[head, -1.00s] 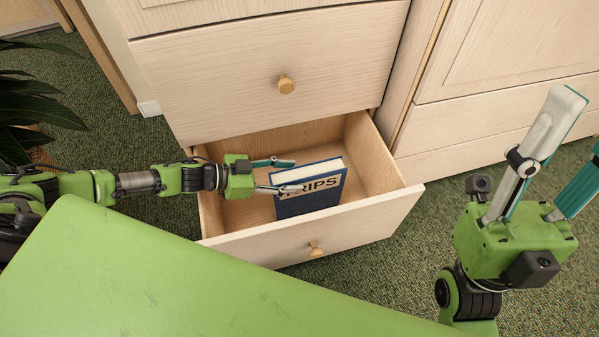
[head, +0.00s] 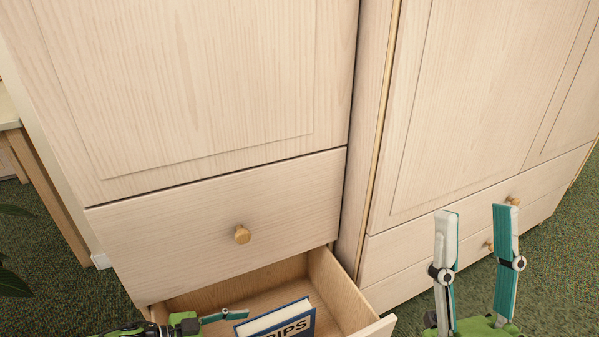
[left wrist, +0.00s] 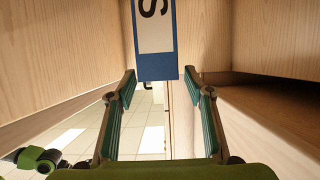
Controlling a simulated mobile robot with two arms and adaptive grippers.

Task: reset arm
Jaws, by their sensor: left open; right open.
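My left gripper (left wrist: 160,82) is open in the left wrist view, its two fingers apart on either side. A blue and white book (left wrist: 156,58) stands just beyond the fingertips, with no grip on it. In the head view the book (head: 283,320) stands in the open drawer (head: 345,290), cut off by the bottom edge. One left finger reaches towards its left side; the rest of that gripper is mostly out of frame. My right gripper (head: 476,212) is open and empty at the lower right, fingers pointing up, in front of the neighbouring cabinet.
A closed drawer with a round wooden knob (head: 242,234) is above the open one. A second cabinet (head: 470,110) with low drawers stands to the right. A wooden table leg (head: 45,190) and plant leaves are at the left. Green carpet (head: 560,250) is clear at the right.

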